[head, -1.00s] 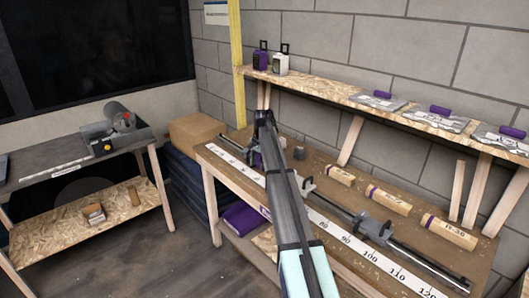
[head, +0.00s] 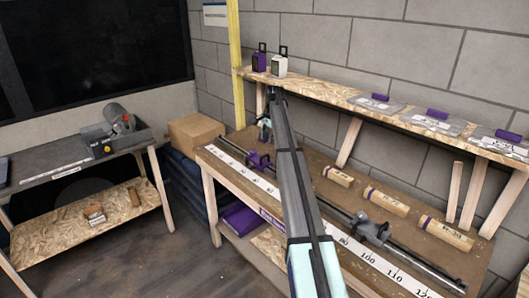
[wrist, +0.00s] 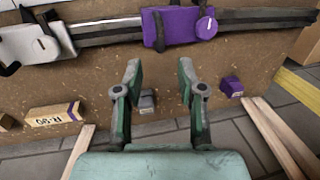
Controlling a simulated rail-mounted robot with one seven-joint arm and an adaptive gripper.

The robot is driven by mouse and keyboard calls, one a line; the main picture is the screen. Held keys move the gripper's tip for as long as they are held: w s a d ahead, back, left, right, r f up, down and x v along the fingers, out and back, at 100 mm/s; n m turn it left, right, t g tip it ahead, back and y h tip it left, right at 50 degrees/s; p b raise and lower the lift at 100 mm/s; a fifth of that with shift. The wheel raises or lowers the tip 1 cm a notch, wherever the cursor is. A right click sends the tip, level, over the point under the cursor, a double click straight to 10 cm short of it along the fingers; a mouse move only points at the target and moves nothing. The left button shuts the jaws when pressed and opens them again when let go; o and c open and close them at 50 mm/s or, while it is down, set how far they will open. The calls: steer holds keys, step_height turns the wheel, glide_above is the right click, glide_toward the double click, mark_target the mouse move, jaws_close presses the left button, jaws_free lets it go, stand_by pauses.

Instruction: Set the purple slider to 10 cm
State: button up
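The purple slider (head: 258,160) sits on the rail towards the left end of the workbench, behind the numbered white scale (head: 238,167). The small digits beside it are too small to read. In the head view my gripper (head: 265,128) is behind and above the slider, partly hidden by my arm.
A grey-white slider (wrist: 35,43) is beside the purple one. Another grey carriage (head: 372,230) is farther right along the rails. Wooden blocks (head: 385,202) lie behind the rails. A shelf (head: 325,90) with purple and white containers overhangs the back.

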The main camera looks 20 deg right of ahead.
mark_target(265, 156)
steer(key=f+p, duration=0.1)
steer(key=f, duration=0.2)
steer(key=w+f, duration=0.1)
steer(key=f, duration=0.2)
steer(key=w+f+p, duration=0.1)
steer(key=f, duration=0.2)
steer(key=shift+a+f+p, duration=0.3)
steer(key=shift+f, duration=0.1)
jaws_close()
